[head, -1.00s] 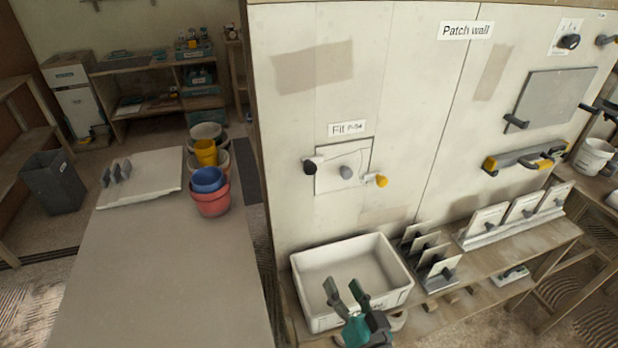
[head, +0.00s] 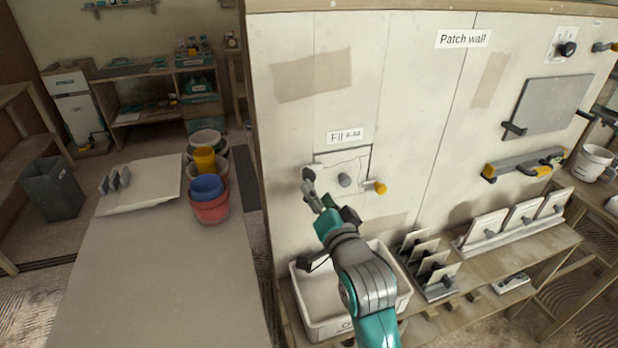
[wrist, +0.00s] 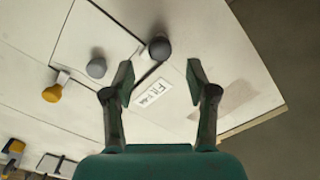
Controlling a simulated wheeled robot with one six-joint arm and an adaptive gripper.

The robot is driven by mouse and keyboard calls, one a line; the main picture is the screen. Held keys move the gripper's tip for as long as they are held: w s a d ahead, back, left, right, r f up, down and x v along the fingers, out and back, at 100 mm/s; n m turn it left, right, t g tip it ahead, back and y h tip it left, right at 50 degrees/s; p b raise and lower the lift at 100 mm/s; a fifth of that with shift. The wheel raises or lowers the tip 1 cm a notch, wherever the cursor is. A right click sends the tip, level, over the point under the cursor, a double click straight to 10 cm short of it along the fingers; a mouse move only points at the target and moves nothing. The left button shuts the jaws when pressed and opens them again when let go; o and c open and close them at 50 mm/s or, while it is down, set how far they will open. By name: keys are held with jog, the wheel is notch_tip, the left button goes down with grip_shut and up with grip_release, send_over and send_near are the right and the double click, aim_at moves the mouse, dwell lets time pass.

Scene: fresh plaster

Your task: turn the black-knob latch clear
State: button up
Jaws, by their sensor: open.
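The black knob (head: 308,174) of the latch is at the left edge of a pale square panel (head: 358,162) on the wall. In the wrist view the black knob (wrist: 159,48) lies just beyond my fingertips, within the gap between them and nearer the left finger. My gripper (head: 314,194) is open and empty, in front of the wall just below the knob; it also shows in the wrist view (wrist: 160,76). A grey knob (head: 345,180) sits on the panel and a yellow knob (head: 380,188) at its right edge. The latch arm behind the black knob is hard to make out.
A label (head: 345,136) is above the panel. A white tub (head: 402,293) stands under my arm. Upright plates (head: 431,262) stand on the bench right of it. A table (head: 165,275) with stacked buckets (head: 210,207) is at left.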

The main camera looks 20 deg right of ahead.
aim_at(310, 179)
jog(key=w, duration=0.7)
jog(key=shift+s, duration=0.1)
jog(key=shift+c, duration=0.2)
grip_shut()
